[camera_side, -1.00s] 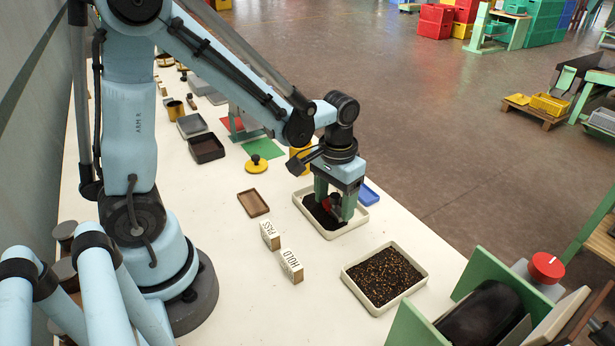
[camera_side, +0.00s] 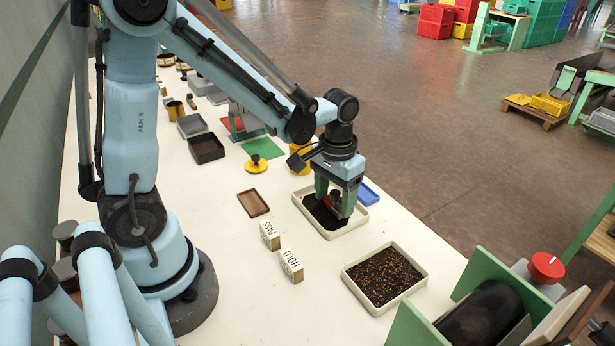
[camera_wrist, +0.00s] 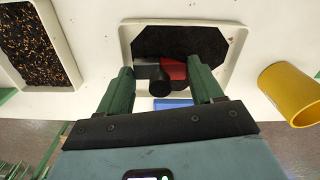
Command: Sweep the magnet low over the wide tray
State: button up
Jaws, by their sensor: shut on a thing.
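My gripper (camera_side: 335,200) is shut on the magnet (camera_wrist: 173,69), a red and grey bar with a black knob between my green fingers. I hold it low over a cream-rimmed tray (camera_side: 345,232) of black grains. The magnet shows only as a red patch (camera_side: 330,203) in the side view, mostly hidden by my fingers. Whether it touches the grains I cannot tell. The tray also shows in the wrist view (camera_wrist: 127,44). A second cream-rimmed tray (camera_side: 385,310), with mixed black and orange grains, stands nearer the camera; it shows at the left in the wrist view (camera_wrist: 64,40).
PASS (camera_side: 270,236) and HOLD (camera_side: 291,266) blocks stand left of the trays. A small brown tray (camera_side: 253,204), a yellow-knobbed disc (camera_side: 256,164) and a blue tray (camera_side: 369,194) are close by. A yellow cylinder (camera_wrist: 291,95) stands right in the wrist view. A green-sided drum machine (camera_side: 490,312) stands front right.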

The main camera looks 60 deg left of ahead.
jog(key=shift+w+a, duration=0.3)
jog(key=shift+a, duration=0.8)
jog(key=shift+w+a, duration=0.35)
jog(key=shift+a, duration=0.7)
jog(key=shift+w+a, duration=0.3)
jog(key=shift+a, duration=0.8)
jog(key=shift+d, duration=0.1)
jog(key=shift+w+d, duration=0.4)
jog(key=shift+d, duration=0.85)
jog(key=shift+w+d, duration=0.35)
jog(key=shift+d, duration=0.95)
jog(key=shift+w+d, duration=0.4)
jog(key=shift+d, duration=0.85)
jog(key=shift+a, duration=0.15)
jog(key=shift+a, duration=3.75)
jog(key=shift+d, duration=0.1)
